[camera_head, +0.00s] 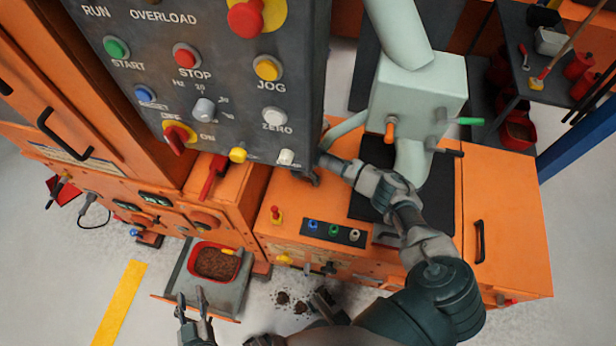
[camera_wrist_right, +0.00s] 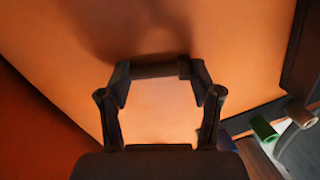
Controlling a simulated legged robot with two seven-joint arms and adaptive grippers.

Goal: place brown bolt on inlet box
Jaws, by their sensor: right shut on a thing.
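My right gripper (camera_head: 316,174) is just below the lower right corner of the grey control panel, above the orange cabinet top. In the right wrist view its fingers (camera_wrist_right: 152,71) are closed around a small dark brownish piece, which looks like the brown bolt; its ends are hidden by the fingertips. The inlet box appears to be the pale mint box (camera_head: 415,95) to the right, under a thick pipe. An orange peg (camera_head: 390,131) and a green peg (camera_head: 467,121) stick out of it. My left gripper (camera_head: 194,318) is open and empty at the lower left.
The control panel (camera_head: 215,75) hangs close to my right gripper. A button strip (camera_head: 333,233) and a red switch (camera_head: 276,215) sit on the orange cabinet (camera_head: 505,215). A red tray (camera_head: 215,263) of brown grain stands low on the left. A dark shelf (camera_head: 552,75) is at the upper right.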

